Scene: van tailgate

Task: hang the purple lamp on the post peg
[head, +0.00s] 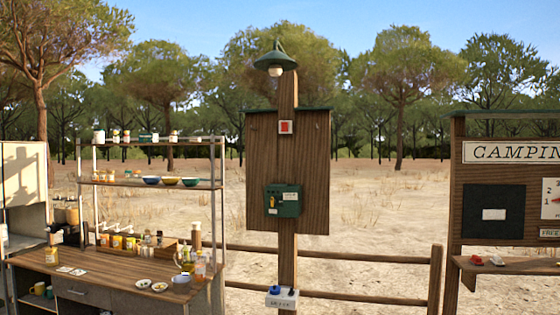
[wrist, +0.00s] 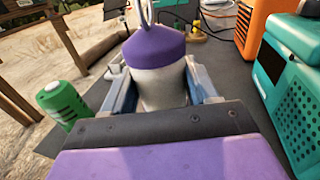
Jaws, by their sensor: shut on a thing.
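The purple lamp (wrist: 158,48) has a purple cap, a pale white body and a thin grey hoop at its top. It fills the middle of the wrist view. My gripper (wrist: 160,82) is shut on it, with one blue-grey finger on each side of the body. The lamp's lower end is hidden behind my gripper's dark front edge. The wooden post (head: 288,92) stands mid-picture in the head view, with a green lamp shade on top and a wide board. I cannot clearly make out a peg on it. Neither my gripper nor the purple lamp shows in the head view.
Around the held lamp are a green spool-like can (wrist: 62,103), a teal box (wrist: 295,75) and an orange case (wrist: 262,25) on a dark surface. In the head view, a shelved kitchen bench (head: 150,292) stands left and a camping notice board (head: 503,190) right.

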